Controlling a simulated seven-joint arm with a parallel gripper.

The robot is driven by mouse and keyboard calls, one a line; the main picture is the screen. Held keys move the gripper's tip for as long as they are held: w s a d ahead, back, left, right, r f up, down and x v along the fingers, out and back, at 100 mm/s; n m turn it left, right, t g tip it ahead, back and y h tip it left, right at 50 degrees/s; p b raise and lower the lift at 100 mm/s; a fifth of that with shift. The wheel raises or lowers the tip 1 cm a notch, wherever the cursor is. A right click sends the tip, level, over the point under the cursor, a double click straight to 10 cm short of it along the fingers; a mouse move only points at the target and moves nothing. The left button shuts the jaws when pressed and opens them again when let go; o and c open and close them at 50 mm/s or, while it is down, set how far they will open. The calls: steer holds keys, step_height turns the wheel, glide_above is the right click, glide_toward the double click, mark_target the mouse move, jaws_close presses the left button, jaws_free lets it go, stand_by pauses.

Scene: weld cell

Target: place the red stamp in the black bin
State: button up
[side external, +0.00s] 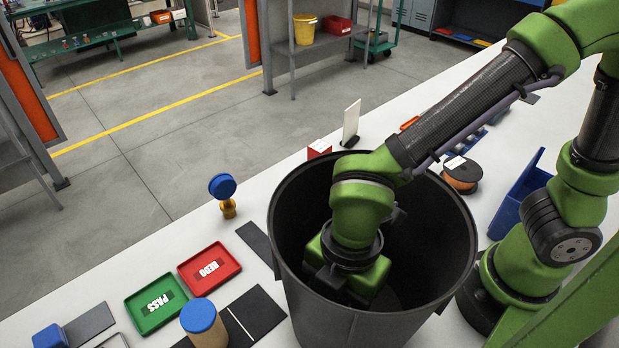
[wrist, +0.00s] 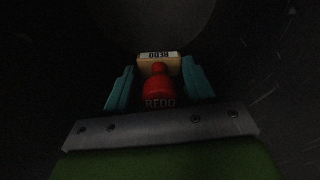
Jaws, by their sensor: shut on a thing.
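The black bin (side external: 450,225) stands upright and wide open on the white bench in the side view. My gripper (side external: 345,275) reaches down inside it, below the rim; its fingers and what they hold are hidden there. In the wrist view my gripper's teal fingers (wrist: 158,88) are shut on the red stamp (wrist: 158,92). The stamp has a red knobbed handle and a pale wooden block marked REDO. Dark bin wall surrounds it, with a slightly lighter round patch beyond. I cannot tell whether the stamp touches the bin floor.
Left of the bin lie a red REDO tray (side external: 209,268), a green PASS tray (side external: 156,302) and blue-topped pieces (side external: 222,187). A red box (side external: 319,149) stands behind it. An orange spool (side external: 462,175) and a blue bin (side external: 522,195) are to the right.

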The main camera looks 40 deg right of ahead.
step_height(320, 180, down, 8)
steer(key=shift+f, duration=0.2)
stand_by(0.3)
steer(key=o, duration=1)
steer(key=shift+f, duration=0.1)
steer(key=shift+o, duration=0.2)
steer(key=r, duration=0.4)
steer(key=d+r, duration=0.1)
steer(key=r, duration=0.7)
steer(key=shift+w+d+r, duration=0.1)
steer(key=shift+w+d, duration=0.05)
steer(key=shift+d, duration=0.05)
